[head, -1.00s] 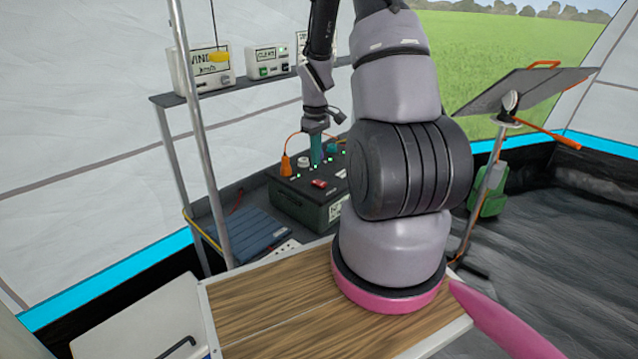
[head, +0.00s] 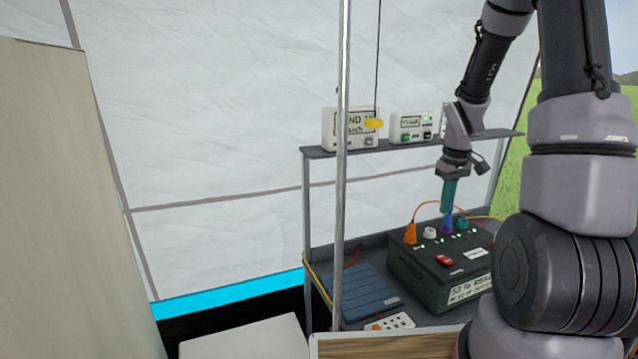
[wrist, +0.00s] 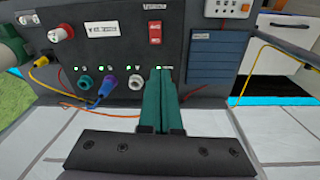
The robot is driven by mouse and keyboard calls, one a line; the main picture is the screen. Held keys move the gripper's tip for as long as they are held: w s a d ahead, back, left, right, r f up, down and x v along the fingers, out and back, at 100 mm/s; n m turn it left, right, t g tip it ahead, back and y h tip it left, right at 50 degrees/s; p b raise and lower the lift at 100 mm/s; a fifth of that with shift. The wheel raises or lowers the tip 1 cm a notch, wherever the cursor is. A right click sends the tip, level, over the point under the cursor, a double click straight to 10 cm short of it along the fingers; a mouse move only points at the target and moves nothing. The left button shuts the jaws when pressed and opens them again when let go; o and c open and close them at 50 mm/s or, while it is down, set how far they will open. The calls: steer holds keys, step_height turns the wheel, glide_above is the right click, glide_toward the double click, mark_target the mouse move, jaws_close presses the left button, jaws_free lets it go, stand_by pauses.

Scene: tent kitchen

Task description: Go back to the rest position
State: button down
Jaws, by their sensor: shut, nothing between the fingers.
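My gripper (head: 448,195) has green fingers and points down above the dark green power box in the head view. In the wrist view its fingers (wrist: 161,85) are shut together with nothing between them. They point toward the row of sockets and plugs on the power box (wrist: 220,20), in front of its red switch (wrist: 154,32). Whether the fingertips touch the box cannot be told.
A shelf (head: 318,152) with meters stands above. A metal pole (head: 341,200) rises in front.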

steer(key=s+a+r+m+t, duration=0.2)
steer(key=s+a+r, duration=0.15)
steer(key=r, duration=0.55)
steer(key=s+a+r+m+t, duration=0.1)
steer(key=s+a+r, duration=0.25)
steer(key=r, duration=0.45)
steer(key=s+a+r+m+t+y, duration=0.2)
steer(key=s+a+r+m+t, duration=0.1)
steer(key=s+r, duration=0.6)
steer(key=s+a, duration=0.1)
steer(key=s, duration=0.2)
steer(key=shift+s+a+r+m, duration=0.2)
steer(key=shift+a+m, duration=0.2)
